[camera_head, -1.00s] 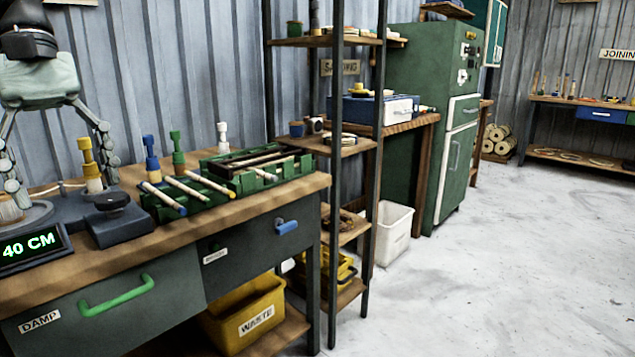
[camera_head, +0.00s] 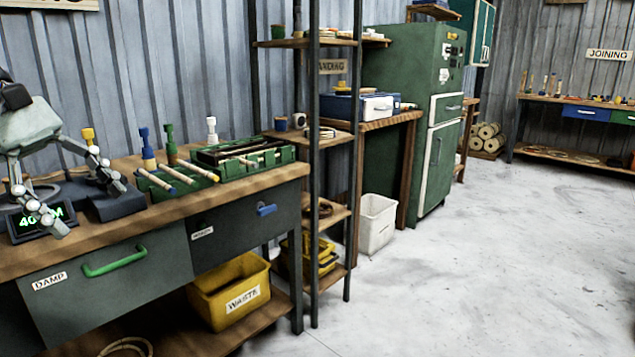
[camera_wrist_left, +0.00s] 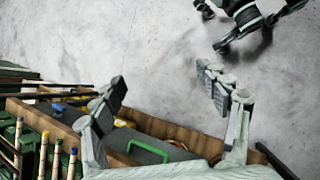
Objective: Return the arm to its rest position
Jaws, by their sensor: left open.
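My left gripper (camera_head: 84,206) is at the left of the head view, in front of the workbench (camera_head: 35,258). Its two fingers are spread apart with nothing between them. It covers part of the dark device with the green number display. In the left wrist view the same gripper (camera_wrist_left: 162,82) is open and empty, with bare floor beyond its fingertips. The right gripper is not in the head view.
A green rack (camera_head: 240,166) with rods and several coloured-handled tools stand on the bench. A yellow WASTE bin (camera_head: 230,290) sits on its lower shelf. A dark shelf stand (camera_head: 315,200), a white bin (camera_head: 376,225) and a green cabinet (camera_head: 405,110) stand to the right. The floor is open at right.

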